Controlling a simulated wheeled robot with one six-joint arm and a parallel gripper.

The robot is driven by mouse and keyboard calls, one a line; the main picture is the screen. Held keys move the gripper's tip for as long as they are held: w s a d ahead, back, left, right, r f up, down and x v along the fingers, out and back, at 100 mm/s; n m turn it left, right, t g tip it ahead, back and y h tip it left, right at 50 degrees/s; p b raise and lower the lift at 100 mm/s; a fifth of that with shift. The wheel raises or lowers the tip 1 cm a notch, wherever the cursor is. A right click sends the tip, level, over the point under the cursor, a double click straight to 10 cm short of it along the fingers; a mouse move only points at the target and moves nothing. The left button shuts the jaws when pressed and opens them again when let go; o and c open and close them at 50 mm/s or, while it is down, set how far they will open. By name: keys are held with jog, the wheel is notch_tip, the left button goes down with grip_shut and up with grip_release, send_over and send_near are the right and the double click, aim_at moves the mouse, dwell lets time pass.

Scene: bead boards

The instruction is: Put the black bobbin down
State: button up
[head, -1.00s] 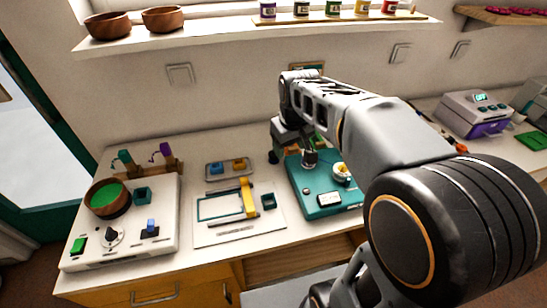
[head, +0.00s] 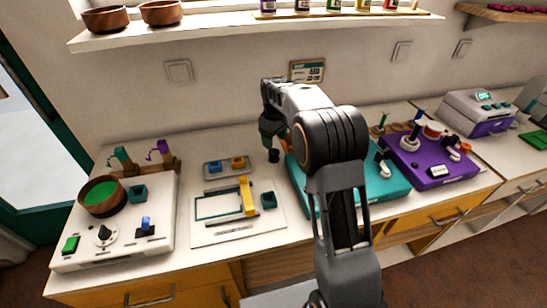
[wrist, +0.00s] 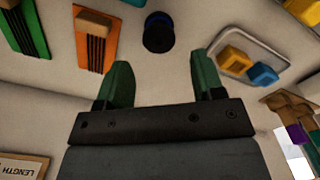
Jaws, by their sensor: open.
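The black bobbin (head: 274,156) stands on the white counter between the small grey tray and the teal board. In the wrist view the bobbin (wrist: 158,35) is dark with a blue rim, beyond my fingertips and roughly centred between them. My gripper (head: 268,144) is close to the bobbin in the head view. In the wrist view my gripper (wrist: 160,72) has its two green fingers spread wide with nothing between them. The bobbin is apart from both fingers.
The grey tray (head: 208,177) with blue and yellow blocks is left of the bobbin. The teal board (head: 399,180) is to the right, partly behind my arm, with the purple board (head: 430,181) beyond.

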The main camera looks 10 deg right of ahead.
aim_at(274, 152)
jog(key=shift+w+f, duration=0.15)
jog(key=shift+f, duration=1.65)
jog(key=shift+w+f, duration=0.1)
jog(key=shift+f, duration=1.7)
jog(key=c, duration=0.8)
jog(key=shift+c, duration=0.2)
jog(key=shift+r, duration=0.1)
